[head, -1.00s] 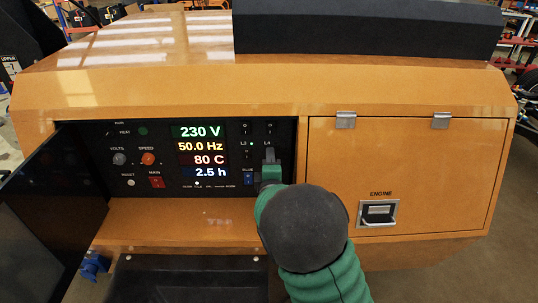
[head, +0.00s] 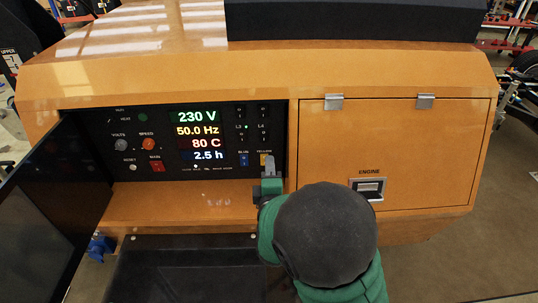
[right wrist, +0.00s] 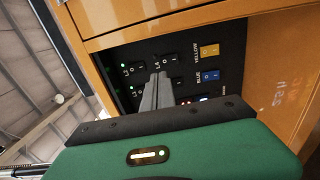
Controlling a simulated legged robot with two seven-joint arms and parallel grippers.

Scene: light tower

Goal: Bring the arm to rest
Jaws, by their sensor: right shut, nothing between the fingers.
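My right gripper (head: 268,165) is shut and empty, in front of the lower right of the black control panel (head: 130,128). In the right wrist view its closed grey fingers (right wrist: 155,95) point at the panel. They look apart from it, but the exact gap is hard to tell. The yellow switch (right wrist: 209,51) and the blue switch (right wrist: 210,76) show beside the fingers. The L3 and L4 switches lie beyond the fingertips, with green lights by the left column. My left gripper is not in view.
The panel sits in an orange housing (head: 400,80). An open dark door (head: 55,190) stands at the left. The closed engine door (head: 420,150) with its latch (head: 369,188) is at the right. An orange ledge (head: 160,205) runs below the panel.

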